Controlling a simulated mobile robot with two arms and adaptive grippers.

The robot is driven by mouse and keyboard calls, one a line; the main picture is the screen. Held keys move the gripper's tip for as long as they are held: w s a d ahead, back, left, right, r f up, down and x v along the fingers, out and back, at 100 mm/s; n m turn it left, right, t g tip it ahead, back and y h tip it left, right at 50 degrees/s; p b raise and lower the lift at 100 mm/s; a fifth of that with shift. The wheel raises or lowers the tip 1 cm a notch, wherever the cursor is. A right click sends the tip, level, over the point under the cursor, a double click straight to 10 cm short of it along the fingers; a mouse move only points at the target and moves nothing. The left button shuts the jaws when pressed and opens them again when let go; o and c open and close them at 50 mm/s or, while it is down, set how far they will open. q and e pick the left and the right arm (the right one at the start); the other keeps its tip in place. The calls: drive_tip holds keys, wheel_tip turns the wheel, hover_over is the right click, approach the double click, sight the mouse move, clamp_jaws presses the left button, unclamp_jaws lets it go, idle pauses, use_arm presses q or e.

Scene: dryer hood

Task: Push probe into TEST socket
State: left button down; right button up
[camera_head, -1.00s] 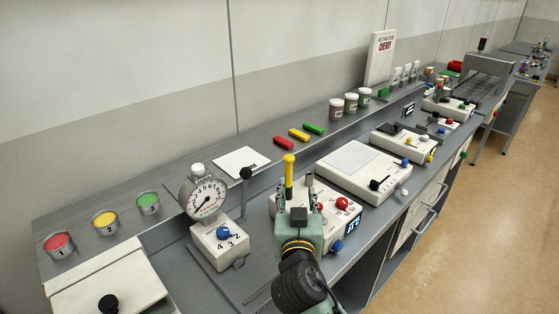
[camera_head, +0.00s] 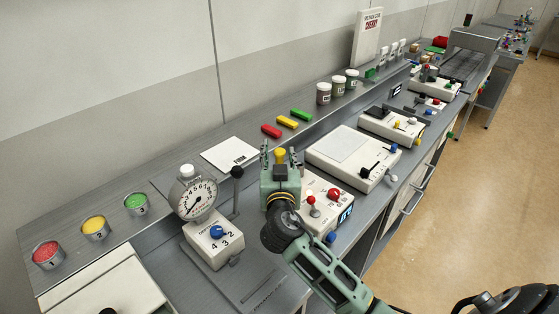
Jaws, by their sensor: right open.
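The yellow probe (camera_head: 280,155) shows only as a short yellow top between the fingers of my right gripper (camera_head: 279,153). The gripper is open, one finger on each side of the yellow top, and I cannot tell if either touches it. The rest of the probe is hidden behind the gripper. A white instrument box (camera_head: 329,203) with a red knob, a blue button and a lit display stands just to the right, partly covered by my arm. I cannot make out the TEST socket or its label. My left gripper is not in view.
A dial gauge (camera_head: 197,194) on a white base with a blue knob stands to the left, beside a black-topped post (camera_head: 237,172). A larger white device (camera_head: 352,156) stands behind. Red, yellow and green cups (camera_head: 47,254) are far left.

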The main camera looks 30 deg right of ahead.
drive_tip(key=c, duration=0.6)
clamp_jaws()
drive_tip(key=shift+r, duration=0.1)
